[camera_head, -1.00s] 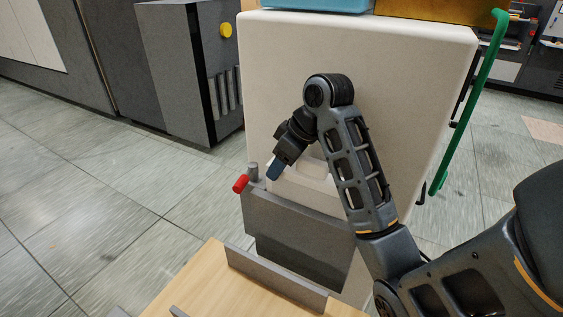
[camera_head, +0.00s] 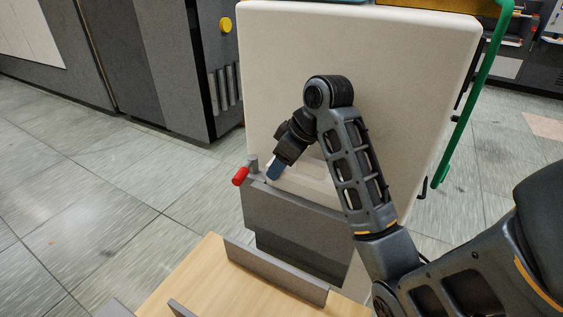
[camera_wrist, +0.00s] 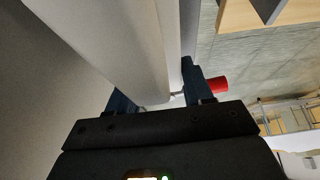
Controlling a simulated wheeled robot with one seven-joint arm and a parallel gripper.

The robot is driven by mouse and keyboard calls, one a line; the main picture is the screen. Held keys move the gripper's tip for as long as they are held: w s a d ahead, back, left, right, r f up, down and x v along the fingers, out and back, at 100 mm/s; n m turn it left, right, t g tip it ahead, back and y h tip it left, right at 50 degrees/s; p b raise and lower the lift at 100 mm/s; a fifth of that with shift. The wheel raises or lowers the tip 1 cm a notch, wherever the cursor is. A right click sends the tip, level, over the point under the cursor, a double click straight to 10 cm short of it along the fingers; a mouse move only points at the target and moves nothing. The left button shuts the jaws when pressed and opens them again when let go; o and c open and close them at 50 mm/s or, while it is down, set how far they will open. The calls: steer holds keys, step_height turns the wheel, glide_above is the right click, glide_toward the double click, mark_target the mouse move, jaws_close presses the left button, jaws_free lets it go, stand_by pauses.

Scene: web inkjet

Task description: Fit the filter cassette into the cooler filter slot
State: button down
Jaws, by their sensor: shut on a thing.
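The cooler is a large off-white cabinet (camera_head: 400,70) in the head view. A grey slot housing (camera_head: 290,222) is on its lower front. My gripper (camera_head: 273,172) points down at the housing's top left, partly hidden by my wrist. It is shut on the pale filter cassette (camera_head: 308,173), which sits low at the housing's top edge, mostly behind my arm. In the wrist view my dark blue fingers (camera_wrist: 155,93) are on either side of a pale block (camera_wrist: 125,45), apparently the cassette. How deep it sits in the slot is hidden.
A red-ended lever (camera_head: 240,176) is beside the housing's left end, close to my gripper. A wooden table (camera_head: 215,275) with grey rails (camera_head: 275,272) is in front. A green bar (camera_head: 478,95) runs along the cabinet's right side. Open floor lies left.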

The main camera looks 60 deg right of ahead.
steer(key=shift+f+b, duration=0.7)
steer(key=shift+f, duration=0.5)
steer(key=shift+c, duration=1.9)
jaws_free()
steer(key=shift+r, duration=0.1)
steer(key=p+v, duration=0.4)
steer(key=v, duration=0.2)
steer(key=shift+r, duration=0.3)
steer(key=shift+s+r+p, duration=0.35)
steer(key=shift+r+p, duration=0.2)
steer(key=shift+p, duration=0.25)
